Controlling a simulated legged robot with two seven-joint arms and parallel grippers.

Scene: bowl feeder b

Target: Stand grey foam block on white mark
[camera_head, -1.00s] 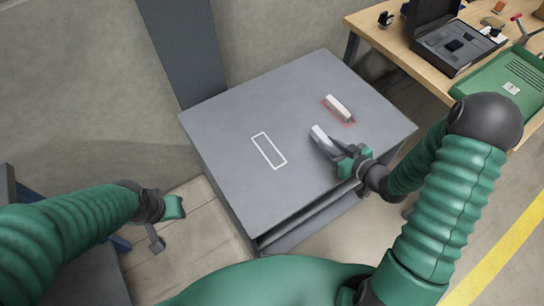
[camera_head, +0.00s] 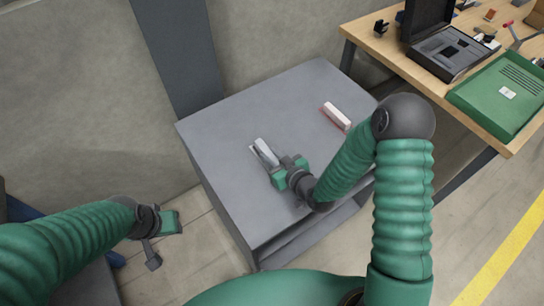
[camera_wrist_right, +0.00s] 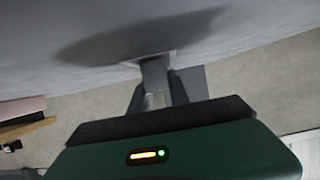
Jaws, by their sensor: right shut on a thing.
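The grey foam block (camera_head: 264,149) is pale grey and sits between the fingers of my right gripper (camera_head: 268,154), over the white mark (camera_head: 252,149) on the grey table. Only a thin part of the white outline shows; block and gripper hide the rest. In the right wrist view the block (camera_wrist_right: 154,73) shows between dark fingers, with a shadow on the table beyond. Whether it touches the table I cannot tell. My left gripper (camera_head: 160,238) hangs at the left, off the table, and its opening is not clear.
A white block (camera_head: 336,114) with a reddish side lies toward the table's far right. The grey table top (camera_head: 225,130) is otherwise clear. A wooden bench (camera_head: 365,38) at the upper right holds a black open case (camera_head: 445,50) and a green box (camera_head: 500,95).

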